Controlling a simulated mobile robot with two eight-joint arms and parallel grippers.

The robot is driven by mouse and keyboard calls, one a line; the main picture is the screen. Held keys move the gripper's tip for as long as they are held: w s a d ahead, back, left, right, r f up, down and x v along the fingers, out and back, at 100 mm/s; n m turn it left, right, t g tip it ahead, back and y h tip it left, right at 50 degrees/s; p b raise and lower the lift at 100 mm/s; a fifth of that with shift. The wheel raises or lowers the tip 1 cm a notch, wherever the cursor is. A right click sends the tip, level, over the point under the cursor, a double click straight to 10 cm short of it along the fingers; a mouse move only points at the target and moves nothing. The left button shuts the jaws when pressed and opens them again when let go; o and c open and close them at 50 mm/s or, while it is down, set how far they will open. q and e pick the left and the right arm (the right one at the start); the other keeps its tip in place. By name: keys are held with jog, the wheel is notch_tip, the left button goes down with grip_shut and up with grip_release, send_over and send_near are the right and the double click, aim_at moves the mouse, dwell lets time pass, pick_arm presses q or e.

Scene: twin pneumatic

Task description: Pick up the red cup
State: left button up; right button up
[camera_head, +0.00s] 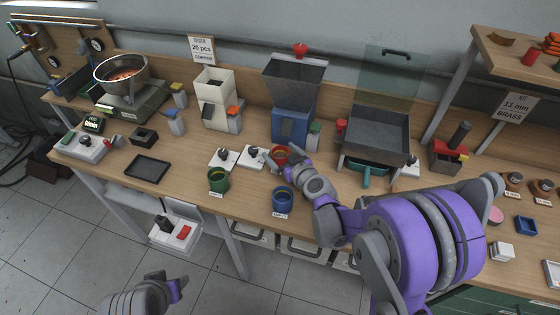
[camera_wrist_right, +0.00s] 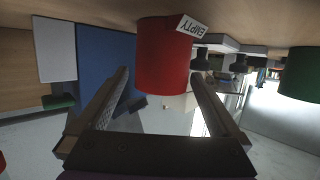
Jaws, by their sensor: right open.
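The red cup (camera_head: 280,155) stands on the wooden bench in front of the blue hopper machine, partly hidden by my right gripper (camera_head: 286,166). In the right wrist view the red cup (camera_wrist_right: 163,55) carries an "EMPTY" label and shows upside down. My right gripper (camera_wrist_right: 160,78) is open, with one finger on each side of the cup's line. Clear space shows between each finger and the cup; how deep the cup sits between them is hard to tell. My left gripper (camera_head: 176,290) is low at the bottom left, away from the bench; its jaws are not clear.
A green cup (camera_head: 218,180) stands left of the red cup, and a blue cup (camera_head: 283,199) stands nearer the front edge. Small white switch boxes (camera_head: 251,157) sit just left. The blue hopper machine (camera_head: 291,115) is close behind. A dark tray (camera_head: 147,168) lies farther left.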

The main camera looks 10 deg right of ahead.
grip_shut()
dwell(0.4)
jog(key=shift+r, duration=0.15)
